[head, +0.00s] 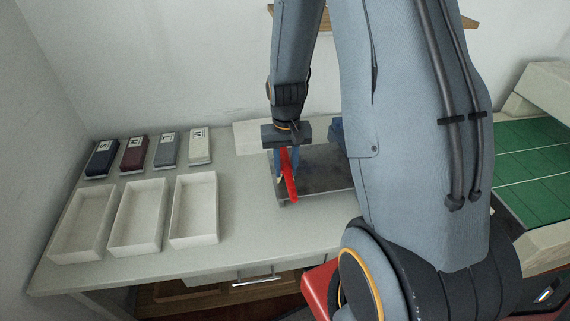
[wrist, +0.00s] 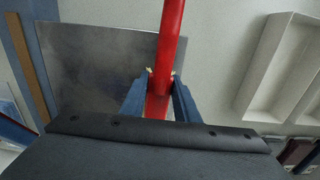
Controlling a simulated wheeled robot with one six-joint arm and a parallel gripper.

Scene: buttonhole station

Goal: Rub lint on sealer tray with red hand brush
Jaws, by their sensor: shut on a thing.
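The red hand brush (head: 289,176) is held upright-slanting in my gripper (head: 287,160), over the left part of the sealer tray. In the wrist view the red brush (wrist: 170,45) runs up between the two blue fingers of my gripper (wrist: 160,98), which are shut on it. The sealer tray (head: 318,172) is a dark grey metal plate on the table; in the wrist view its grey surface (wrist: 95,60) lies behind the brush. I cannot tell whether the brush touches the tray. No lint can be made out. My arm hides the tray's right side.
Three white open bins (head: 137,215) stand at the left of the table (head: 240,215). Several labelled blocks (head: 166,149) line up behind them. A green gridded board (head: 535,160) lies at the right. The table between bins and tray is clear.

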